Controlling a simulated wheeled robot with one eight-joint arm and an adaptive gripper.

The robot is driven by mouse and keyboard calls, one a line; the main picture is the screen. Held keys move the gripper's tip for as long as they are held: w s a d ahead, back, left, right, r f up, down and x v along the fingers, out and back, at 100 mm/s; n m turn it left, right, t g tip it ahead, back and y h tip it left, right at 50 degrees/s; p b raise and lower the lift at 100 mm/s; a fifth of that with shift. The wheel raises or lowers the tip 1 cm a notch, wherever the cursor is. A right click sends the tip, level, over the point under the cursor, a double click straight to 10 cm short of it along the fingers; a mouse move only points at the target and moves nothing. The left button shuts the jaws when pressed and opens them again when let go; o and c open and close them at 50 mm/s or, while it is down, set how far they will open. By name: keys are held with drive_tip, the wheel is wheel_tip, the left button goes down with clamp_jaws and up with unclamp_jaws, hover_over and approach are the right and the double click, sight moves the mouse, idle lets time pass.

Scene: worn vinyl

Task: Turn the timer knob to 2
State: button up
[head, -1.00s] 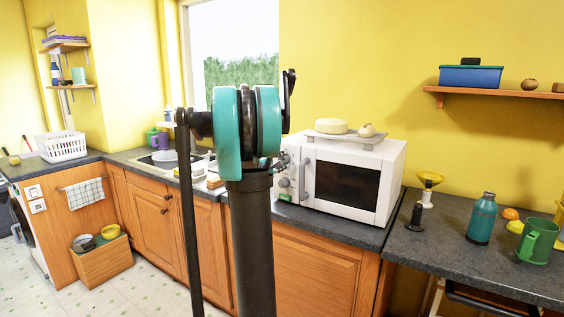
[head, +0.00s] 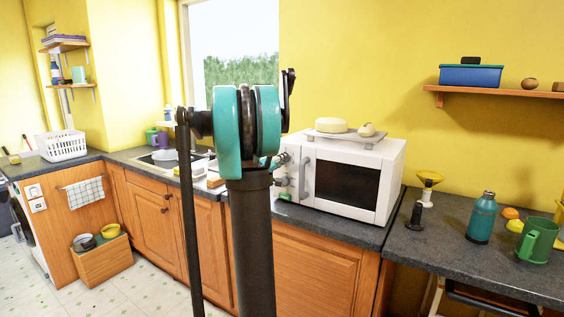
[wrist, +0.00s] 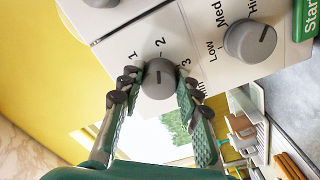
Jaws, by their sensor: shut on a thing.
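The white microwave (head: 390,170) stands on the counter, its control panel partly hidden behind my arm in the head view. In the wrist view the grey timer knob (wrist: 159,80) sits on the white panel, with the numbers 1, 2 and 3 around it. A dark line on its face runs roughly in line with the 2. My gripper (wrist: 154,84) is shut on the knob, one finger on each side. In the head view my gripper is largely hidden by my arm at the panel's left edge.
A second grey knob (wrist: 250,40), marked Low and Med, and a green Start button (wrist: 307,20) are beside the timer knob. A funnel, flask (head: 482,218) and green mug (head: 537,240) stand to the right.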

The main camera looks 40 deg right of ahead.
drive_tip(key=shift+m, duration=0.6)
drive_tip(key=o, duration=1.2)
drive_tip(key=shift+c, duration=0.2)
drive_tip(key=v, duration=1.2)
drive_tip(key=shift+f, duration=0.1)
